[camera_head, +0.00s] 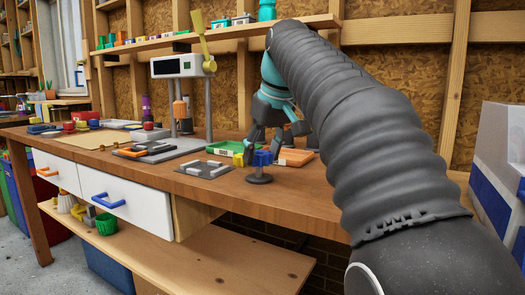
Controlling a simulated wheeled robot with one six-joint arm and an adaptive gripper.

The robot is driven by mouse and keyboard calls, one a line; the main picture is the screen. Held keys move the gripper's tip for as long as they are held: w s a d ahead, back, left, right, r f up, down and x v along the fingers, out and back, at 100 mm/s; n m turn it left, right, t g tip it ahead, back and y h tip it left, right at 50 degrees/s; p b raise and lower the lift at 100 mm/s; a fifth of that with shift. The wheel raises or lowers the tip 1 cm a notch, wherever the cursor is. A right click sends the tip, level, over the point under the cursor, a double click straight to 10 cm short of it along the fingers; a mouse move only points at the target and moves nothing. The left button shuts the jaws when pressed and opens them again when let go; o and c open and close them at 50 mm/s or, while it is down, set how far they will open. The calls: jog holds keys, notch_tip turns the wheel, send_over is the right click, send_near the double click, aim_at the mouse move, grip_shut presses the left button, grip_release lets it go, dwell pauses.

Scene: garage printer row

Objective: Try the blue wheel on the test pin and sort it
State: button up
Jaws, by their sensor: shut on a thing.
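My gripper (263,148), teal and dark grey, points down over the front of the workbench. It is shut on a blue piece, which I take for the blue wheel (262,158). The blue piece is at the top of a small dark stand with a round base (259,180), which looks like the test pin. I cannot tell whether the wheel is around the pin or just above it. A green tray (222,147) lies left of the gripper and an orange tray (297,157) right of it. A yellow piece (239,159) is close left of the wheel.
A grey plate with dark pieces (205,170) lies left of the stand. Behind it stands a white-headed machine (178,66) with a yellow spatula-like part. Several coloured pieces lie on the bench's left end. A shelf (230,32) with small bins runs above. Drawers (118,198) hang below.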

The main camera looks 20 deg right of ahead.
aim_at(263, 154)
jog(key=shift+f+b, duration=0.75)
jog(key=shift+f, duration=0.3)
dwell(1.1)
jog(key=shift+r+p, duration=3.35)
jog(key=shift+r, duration=0.05)
